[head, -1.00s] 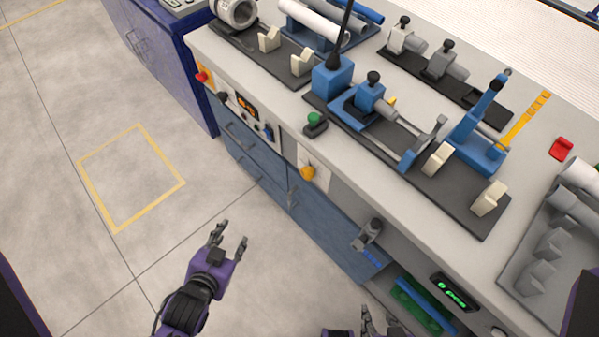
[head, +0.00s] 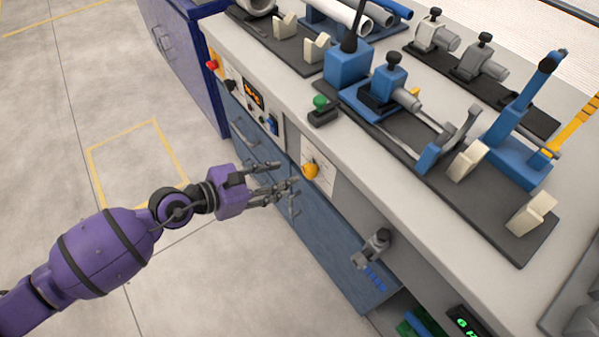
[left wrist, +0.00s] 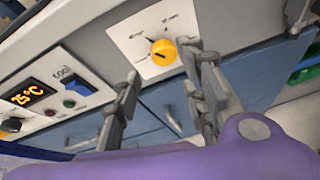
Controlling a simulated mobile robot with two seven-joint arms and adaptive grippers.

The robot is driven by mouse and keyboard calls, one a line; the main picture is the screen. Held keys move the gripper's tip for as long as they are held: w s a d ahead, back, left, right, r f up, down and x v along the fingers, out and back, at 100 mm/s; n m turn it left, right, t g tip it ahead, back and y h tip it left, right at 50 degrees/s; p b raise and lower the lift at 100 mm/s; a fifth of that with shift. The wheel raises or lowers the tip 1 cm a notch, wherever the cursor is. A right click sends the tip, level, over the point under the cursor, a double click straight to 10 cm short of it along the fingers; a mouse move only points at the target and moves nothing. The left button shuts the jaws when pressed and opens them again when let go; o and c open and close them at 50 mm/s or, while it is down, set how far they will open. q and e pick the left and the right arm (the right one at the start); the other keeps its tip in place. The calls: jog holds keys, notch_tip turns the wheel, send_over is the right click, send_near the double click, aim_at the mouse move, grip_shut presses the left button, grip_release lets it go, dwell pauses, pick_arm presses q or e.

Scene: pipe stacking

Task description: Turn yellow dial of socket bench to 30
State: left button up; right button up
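The yellow dial (head: 310,170) sits on a white plate (head: 318,158) on the front of the socket bench (head: 340,194). It also shows in the left wrist view (left wrist: 163,52), with a dark pointer line and small markings around it too blurred to read. My left gripper (head: 287,178) is open and empty, its fingers pointing at the bench front just left of the dial, apart from it. In the left wrist view its fingers (left wrist: 165,85) are spread, with the dial beyond and between their tips. My right gripper is not in view.
Left of the dial is a control panel with an orange display (left wrist: 27,95) reading about 25 °C and a blue switch (left wrist: 68,82). Blue drawers (head: 250,150) lie below. A grey fitting (head: 375,245) sticks out at the right. The floor at the left is clear.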

aim_at(304, 170)
pick_arm(q)
jog(key=x, duration=0.7)
jog(key=shift+w+d+f, duration=0.1)
jog(key=shift+w+d, duration=0.05)
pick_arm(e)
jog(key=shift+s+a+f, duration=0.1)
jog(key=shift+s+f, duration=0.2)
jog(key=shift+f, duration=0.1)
